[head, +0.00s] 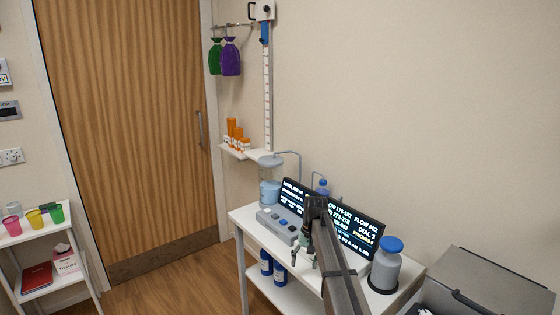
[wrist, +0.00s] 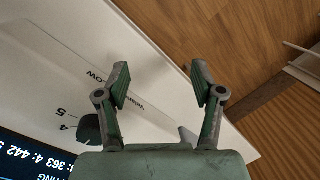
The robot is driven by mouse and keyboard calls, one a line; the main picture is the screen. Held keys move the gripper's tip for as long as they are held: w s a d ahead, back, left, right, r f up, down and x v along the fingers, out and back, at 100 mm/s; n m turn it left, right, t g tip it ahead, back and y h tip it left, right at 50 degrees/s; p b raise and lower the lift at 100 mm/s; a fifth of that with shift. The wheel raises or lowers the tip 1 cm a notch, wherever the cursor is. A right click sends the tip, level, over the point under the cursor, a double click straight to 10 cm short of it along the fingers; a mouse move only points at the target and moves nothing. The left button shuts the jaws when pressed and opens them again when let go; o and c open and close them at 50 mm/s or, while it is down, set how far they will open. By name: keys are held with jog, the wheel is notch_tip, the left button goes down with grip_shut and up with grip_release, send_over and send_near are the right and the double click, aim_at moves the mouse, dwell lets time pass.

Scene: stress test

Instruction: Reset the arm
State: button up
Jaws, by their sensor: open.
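My gripper (head: 303,255) hangs at the end of my dark arm, over the white cart (head: 247,222) in the head view. In the wrist view my gripper (wrist: 160,85) has its two green-grey fingers spread apart, with nothing between them. Below them lie the white cart top (wrist: 60,20), a printed scale, and the wooden floor (wrist: 160,25) past the cart's edge.
A clear cylinder (head: 269,185) stands at the cart's back left, and a grey bottle with a blue cap (head: 386,268) stands at its right. A grey bin (head: 480,285) is at the lower right. A shelf with cups (head: 30,225) stands at the left. The floor (head: 170,285) between is clear.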

jog(key=s+a+f+g, duration=0.1)
jog(key=s+a+f, duration=0.3)
jog(key=s+f, duration=0.3)
jog(key=s+d+f+g+p, duration=0.1)
jog(key=s+d+f, duration=0.1)
jog(key=s+f, duration=0.9)
jog(key=s+d+f+g, duration=0.1)
jog(key=s+d+f, duration=0.2)
jog(key=s+f, duration=0.8)
jog(key=s+d+f+g+p, duration=0.1)
jog(key=s+d+f+p, duration=0.1)
jog(key=s, duration=1.3)
jog(key=s+d+f+g+h+p, duration=0.1)
jog(key=s+d+f+p, duration=0.2)
jog(key=s, duration=1.3)
jog(key=shift+d+g, duration=0.3)
jog(key=shift+d, duration=0.3)
jog(key=shift+c, duration=0.3)
